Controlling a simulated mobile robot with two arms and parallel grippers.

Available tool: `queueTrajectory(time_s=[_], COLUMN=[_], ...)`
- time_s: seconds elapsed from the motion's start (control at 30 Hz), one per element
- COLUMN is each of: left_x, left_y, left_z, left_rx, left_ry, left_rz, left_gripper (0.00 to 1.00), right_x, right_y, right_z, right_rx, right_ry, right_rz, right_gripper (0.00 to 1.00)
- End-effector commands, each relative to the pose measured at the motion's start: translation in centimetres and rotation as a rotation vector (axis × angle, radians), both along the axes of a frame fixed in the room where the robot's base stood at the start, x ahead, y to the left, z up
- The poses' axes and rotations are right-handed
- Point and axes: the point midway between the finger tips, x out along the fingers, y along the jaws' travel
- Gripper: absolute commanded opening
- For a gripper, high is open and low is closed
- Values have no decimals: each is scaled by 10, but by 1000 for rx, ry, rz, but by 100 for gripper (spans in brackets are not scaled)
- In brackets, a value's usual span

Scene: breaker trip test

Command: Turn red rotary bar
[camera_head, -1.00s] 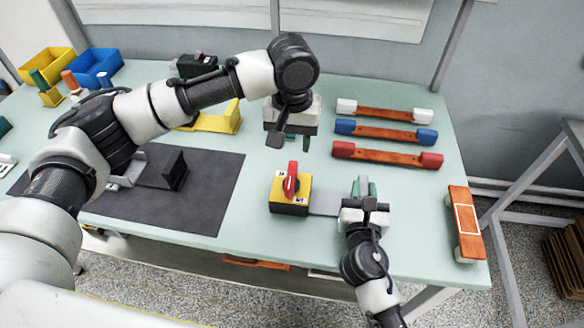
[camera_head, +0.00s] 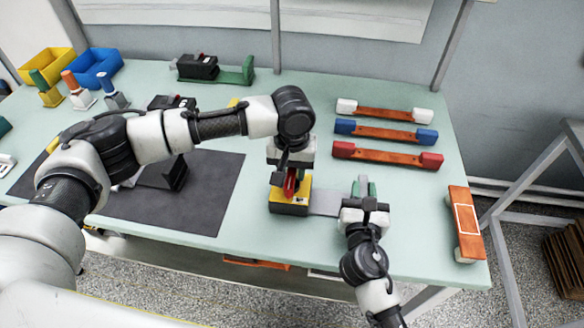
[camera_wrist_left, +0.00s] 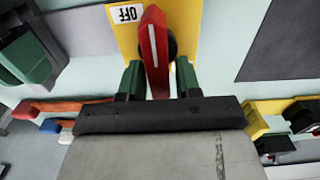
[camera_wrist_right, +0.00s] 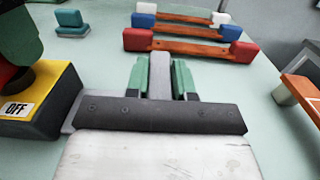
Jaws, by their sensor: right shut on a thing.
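The red rotary bar (camera_head: 290,184) sits on a yellow and black switch box (camera_head: 290,205), partly hidden by my left gripper (camera_head: 291,172) above it. In the left wrist view the green fingers stand on either side of the red bar (camera_wrist_left: 154,50), apart, with gaps visible. An OFF label (camera_wrist_left: 126,14) shows beside the bar. My right gripper (camera_head: 363,187) is shut on the grey plate (camera_wrist_right: 160,75) that extends from the box's right side; the plate also shows in the head view (camera_head: 325,202).
Orange bars with white, blue and red ends (camera_head: 388,155) lie at the back right. Another orange bar (camera_head: 465,222) lies at the right table edge. A dark mat (camera_head: 215,190) lies to the left. Yellow and blue bins (camera_head: 95,66) stand at the back left.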

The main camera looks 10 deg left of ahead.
Motion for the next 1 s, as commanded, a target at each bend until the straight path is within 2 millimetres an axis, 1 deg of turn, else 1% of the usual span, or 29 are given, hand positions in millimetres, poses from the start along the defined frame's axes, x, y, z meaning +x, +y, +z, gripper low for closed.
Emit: queueTrajectory(time_s=[0.03, 0.2, 0.43, 0.57, 0.77, 1.0], left_x=[0, 0, 0, 0, -1, -1], left_y=[0, 0, 0, -1, -4, -7], left_z=[0, 0, 0, 0, 0, 0], left_rx=[0, 0, 0, -1, -2, -2], left_ry=[0, 0, 0, 0, 1, -1], left_rz=[0, 0, -15, -56, -179, -395], left_gripper=[25, 0, 0, 0, 0, 0], right_x=[0, 0, 0, 0, 0, 0], right_y=[1, 1, 0, 0, 0, 0], right_z=[0, 0, 0, 0, 0, 0], right_rx=[1, 1, 1, 1, 0, 0], right_ry=[1, 1, 1, 1, 1, 1], right_rz=[2, 2, 1, 1, 1, 1], right_gripper=[0, 0, 0, 0, 0, 0])
